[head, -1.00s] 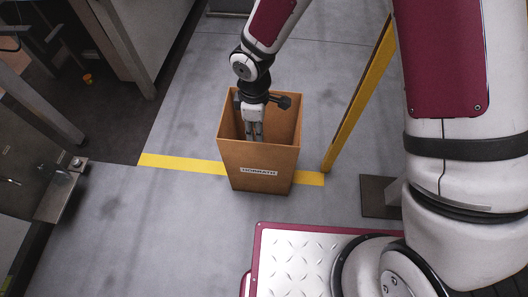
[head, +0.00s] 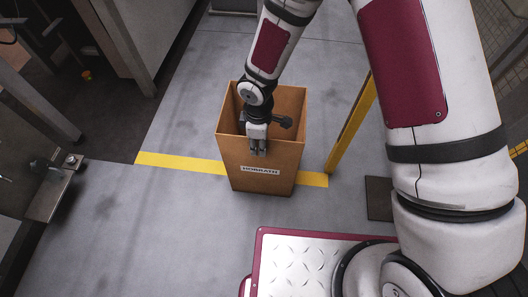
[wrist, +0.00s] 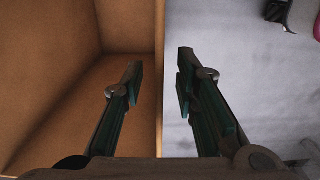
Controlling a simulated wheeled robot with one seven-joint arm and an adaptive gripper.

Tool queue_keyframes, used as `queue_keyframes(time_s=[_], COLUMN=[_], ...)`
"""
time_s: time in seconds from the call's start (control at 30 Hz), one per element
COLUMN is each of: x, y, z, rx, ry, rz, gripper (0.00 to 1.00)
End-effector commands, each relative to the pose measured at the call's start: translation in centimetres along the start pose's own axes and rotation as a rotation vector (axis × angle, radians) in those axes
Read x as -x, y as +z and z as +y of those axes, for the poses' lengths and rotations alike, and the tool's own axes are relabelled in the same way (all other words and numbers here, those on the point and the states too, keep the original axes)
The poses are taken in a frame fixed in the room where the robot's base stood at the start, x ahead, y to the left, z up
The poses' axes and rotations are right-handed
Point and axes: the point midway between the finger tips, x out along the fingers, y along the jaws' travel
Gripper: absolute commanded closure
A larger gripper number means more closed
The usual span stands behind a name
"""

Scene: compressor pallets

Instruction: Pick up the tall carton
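The tall carton (head: 262,176) is a brown, open-topped box with a white label on its near side, standing upright on the floor in the head view. My gripper (head: 259,152) is at the carton's near wall, pointing down. In the wrist view my gripper (wrist: 160,68) is open, its two fingers apart. The rim of the carton (wrist: 159,110) runs between them. The left finger is over the carton's inside and the right finger over the floor outside. I see no finger pressed on the wall. How far down the fingers reach is unclear.
A yellow line (head: 185,163) crosses the grey floor behind the carton's base. A yellow post (head: 352,122) rises just right of the carton. A metal bench-like fixture (head: 52,188) stands at the left. The floor left of the carton is clear.

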Motion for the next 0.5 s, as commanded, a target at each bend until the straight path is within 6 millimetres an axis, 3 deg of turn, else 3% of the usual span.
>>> queue_keyframes(time_s=[0.13,0.27,0.5], x=[0.12,0.13,0.13], y=[-0.02,-0.02,-0.01], z=[0.03,0.03,0.03], rx=[0.000,0.000,0.000], ry=[0.001,0.001,0.001], rz=[0.000,0.000,0.000], gripper=[0.72,1.00,1.00])
